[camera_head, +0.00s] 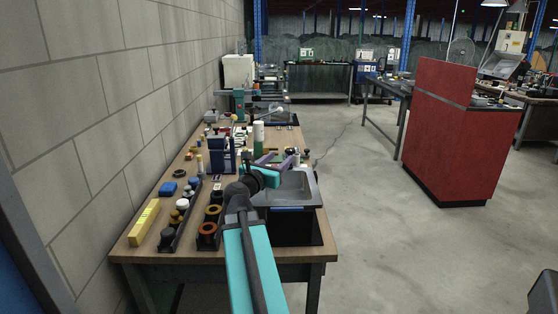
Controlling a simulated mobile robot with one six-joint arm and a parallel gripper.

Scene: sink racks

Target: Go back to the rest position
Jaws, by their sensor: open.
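My arm reaches from the bottom of the view over a wooden workbench (138,243). Its wrist bends beside the grey metal sink (305,190) at the bench's right edge. My gripper (282,160) is small in the view, just beyond the wrist and above the far side of the sink. It is open, and I see nothing held in it. My arm hides part of the sink and of the bench top around it.
Dark racks with round parts (208,232) stand left of my arm. A yellow block (144,222) and a blue piece (168,188) lie near the wall. Bottles (258,136) stand farther back. A red cabinet (440,130) stands right, with open floor between.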

